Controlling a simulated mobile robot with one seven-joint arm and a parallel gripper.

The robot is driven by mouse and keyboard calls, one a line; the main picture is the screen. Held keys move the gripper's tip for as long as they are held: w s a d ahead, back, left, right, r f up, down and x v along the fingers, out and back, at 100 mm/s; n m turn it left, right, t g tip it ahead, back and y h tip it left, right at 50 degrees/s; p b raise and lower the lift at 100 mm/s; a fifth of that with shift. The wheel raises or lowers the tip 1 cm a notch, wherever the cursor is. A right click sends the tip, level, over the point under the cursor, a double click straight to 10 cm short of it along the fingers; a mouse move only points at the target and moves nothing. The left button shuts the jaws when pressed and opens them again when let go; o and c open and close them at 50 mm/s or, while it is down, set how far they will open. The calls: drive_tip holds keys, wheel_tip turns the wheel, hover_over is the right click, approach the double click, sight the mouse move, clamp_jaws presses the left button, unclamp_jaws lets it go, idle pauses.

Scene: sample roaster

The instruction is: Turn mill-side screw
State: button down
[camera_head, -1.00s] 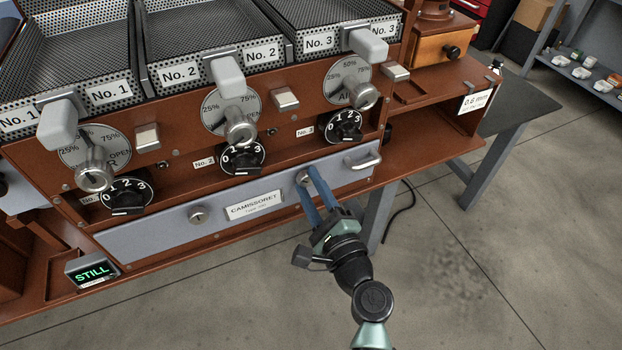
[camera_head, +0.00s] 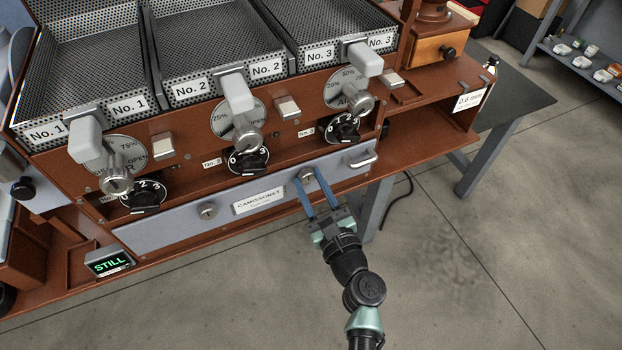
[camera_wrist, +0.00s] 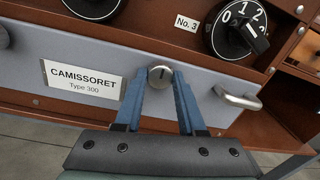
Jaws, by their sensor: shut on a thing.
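The mill-side screw (camera_head: 307,174) is a round, slotted metal head on the right part of the pale grey drawer-like panel (camera_head: 150,236). In the wrist view the screw (camera_wrist: 160,73) sits between the blue fingertips, its slot close to upright. My gripper (camera_head: 311,178) is shut on the screw, one finger on each side; the gripper (camera_wrist: 160,83) shows the same in the wrist view. The screw's edges are partly hidden by the fingers. A second screw (camera_head: 208,211) is on the panel's left part, left of the CAMISSORET plate (camera_head: 259,200).
A metal handle (camera_head: 360,159) is on the panel right of my gripper. Black dials (camera_head: 343,128) and levers stand out above. The mill (camera_head: 440,40) with its orange drawer is at back right. A small display (camera_head: 109,262) reads STILL. Open floor lies in front.

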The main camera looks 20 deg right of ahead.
drive_tip(key=shift+m, duration=0.3)
drive_tip(key=c, duration=0.5)
unclamp_jaws()
drive_tip(key=shift+s, duration=0.15)
drive_tip(key=s, duration=1.2)
drive_tip(key=shift+s, duration=0.35)
drive_tip(key=shift+a, duration=0.1)
